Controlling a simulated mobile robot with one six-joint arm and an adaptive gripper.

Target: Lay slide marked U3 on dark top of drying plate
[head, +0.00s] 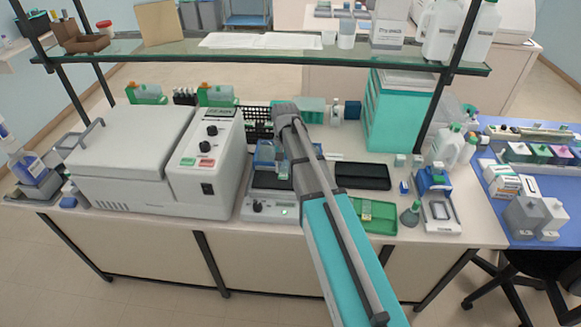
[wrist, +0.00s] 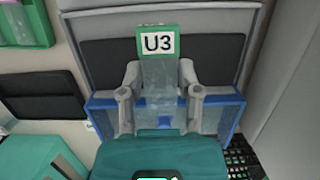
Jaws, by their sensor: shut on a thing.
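The slide marked U3 (wrist: 160,75) has a green-edged white label at its near end and a clear glass body. My gripper (wrist: 160,94) is shut on it, one grey finger at each side. The drying plate (head: 270,207) stands right of the large grey machine. Its dark top (wrist: 108,62) shows on both sides of the slide in the wrist view, and the slide appears above it. I cannot tell the gap.
A translucent blue box (wrist: 225,117) is close by my fingers; it also shows in the head view (head: 266,158). The grey machine (head: 135,155) stands at left. A black tray (head: 362,176) and green tray (head: 382,222) lie at right. A black rack (head: 256,121) is behind.

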